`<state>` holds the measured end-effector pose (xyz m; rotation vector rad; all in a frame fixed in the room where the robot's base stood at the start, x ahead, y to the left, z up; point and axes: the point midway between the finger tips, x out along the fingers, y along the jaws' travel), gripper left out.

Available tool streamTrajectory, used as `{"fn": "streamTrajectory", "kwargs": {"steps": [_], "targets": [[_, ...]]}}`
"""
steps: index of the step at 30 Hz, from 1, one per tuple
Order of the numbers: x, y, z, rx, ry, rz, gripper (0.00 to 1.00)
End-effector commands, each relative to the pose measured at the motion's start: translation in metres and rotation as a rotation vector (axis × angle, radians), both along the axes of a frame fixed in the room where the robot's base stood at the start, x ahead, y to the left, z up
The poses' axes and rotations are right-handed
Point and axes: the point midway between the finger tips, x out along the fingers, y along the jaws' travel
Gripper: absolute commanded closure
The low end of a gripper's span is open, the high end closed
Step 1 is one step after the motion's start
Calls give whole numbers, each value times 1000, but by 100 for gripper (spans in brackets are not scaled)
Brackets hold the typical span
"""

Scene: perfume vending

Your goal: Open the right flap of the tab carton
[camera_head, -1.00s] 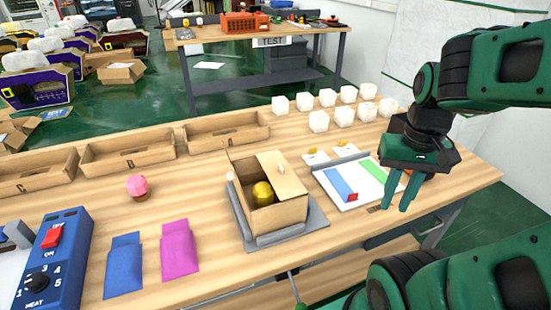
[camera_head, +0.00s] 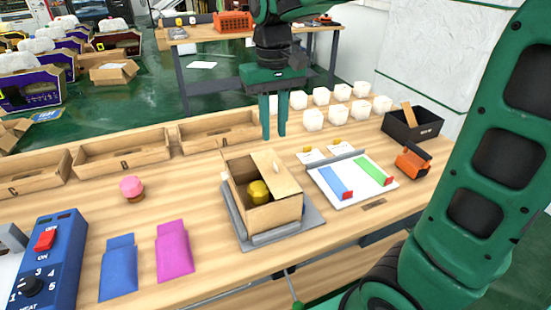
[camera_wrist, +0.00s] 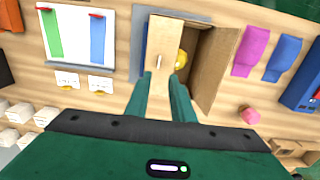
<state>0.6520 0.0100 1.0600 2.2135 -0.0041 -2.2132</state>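The tab carton (camera_head: 272,216) is a brown cardboard box on a grey base (camera_head: 282,233) at the middle of the table. A round golden object (camera_head: 258,191) shows inside it. Its right flap (camera_head: 279,180) slants over part of the opening and carries a small pale tab (camera_head: 277,167). The left flap looks raised. In the wrist view the tabbed flap (camera_wrist: 166,40) is on the left of the opening. My gripper (camera_head: 274,136) is open and empty, fingers down, above and behind the carton. In the wrist view my fingertips (camera_wrist: 161,76) point toward the tabbed flap, without visible contact.
A white tray (camera_head: 342,200) with blue and green strips lies right of the carton. White cubes (camera_head: 313,120) stand behind it, and a black bin (camera_head: 412,127) at far right. Wooden bins (camera_head: 125,154) line the back left. A pink object (camera_head: 132,188) and two pouches (camera_head: 173,250) lie left.

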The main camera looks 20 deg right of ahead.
Motion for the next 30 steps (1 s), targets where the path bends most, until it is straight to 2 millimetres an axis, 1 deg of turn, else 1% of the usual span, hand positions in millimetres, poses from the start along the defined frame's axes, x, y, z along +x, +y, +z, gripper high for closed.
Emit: {"fn": "streamTrajectory", "kwargs": {"steps": [9,15,18,21,30], "targets": [[-2,-4,-54,-1,5,-5,78],[-2,-5,-83,-1,4,-7,78],[-2,-5,-93,-1,4,-7,78],[-1,-5,-98,0,2,-7,78],[-1,-5,-100,0,1,-7,78]]}}
